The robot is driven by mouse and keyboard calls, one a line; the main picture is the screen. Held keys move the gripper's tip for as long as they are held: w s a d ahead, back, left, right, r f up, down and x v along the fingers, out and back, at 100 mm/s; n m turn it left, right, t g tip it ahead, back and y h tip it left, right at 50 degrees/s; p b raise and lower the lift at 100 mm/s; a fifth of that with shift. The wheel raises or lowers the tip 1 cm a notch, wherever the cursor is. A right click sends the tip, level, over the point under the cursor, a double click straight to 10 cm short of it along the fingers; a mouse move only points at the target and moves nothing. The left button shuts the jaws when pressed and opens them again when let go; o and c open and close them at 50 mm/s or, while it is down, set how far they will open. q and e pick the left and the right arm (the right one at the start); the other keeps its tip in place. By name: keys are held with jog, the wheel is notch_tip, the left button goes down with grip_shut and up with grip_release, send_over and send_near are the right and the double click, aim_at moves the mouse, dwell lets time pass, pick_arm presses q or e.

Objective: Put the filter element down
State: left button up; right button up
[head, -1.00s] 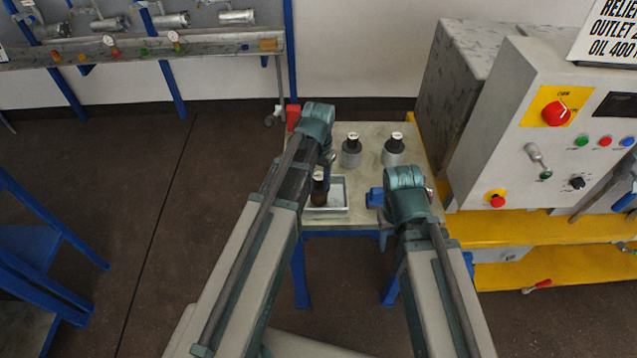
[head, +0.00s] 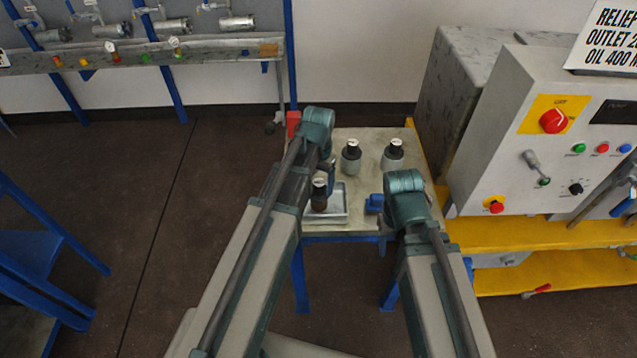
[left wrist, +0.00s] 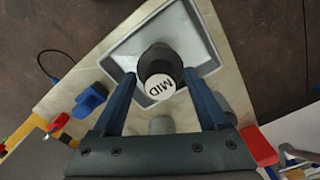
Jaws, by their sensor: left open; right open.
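The filter element (head: 319,197), dark with a round white cap marked MID in the left wrist view (left wrist: 160,87), stands in a shallow grey tray (head: 343,212) at the front of the small table. The tray also shows in the left wrist view (left wrist: 203,45). My left gripper (head: 329,180) is over the tray. In its wrist view its two blue fingers (left wrist: 161,88) are open, one on each side of the element, with gaps visible. My right arm ends over the table's right side; its gripper fingers are hidden behind the wrist.
A red object (head: 293,122) is at the back-left corner.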

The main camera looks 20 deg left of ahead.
pick_arm(q)
notch_tip(320, 180, up, 11)
jog(key=p, duration=1.1)
jog(key=s+d+m+y, duration=0.1)
jog(key=s+d, duration=0.9)
jog(key=s, duration=0.4)
jog(key=shift+s+d+r+b, duration=0.15)
jog(key=shift+s+d+b, duration=0.15)
jog(key=shift+s+d, duration=0.1)
notch_tip(320, 180, down, 3)
jog(key=b, duration=0.3)
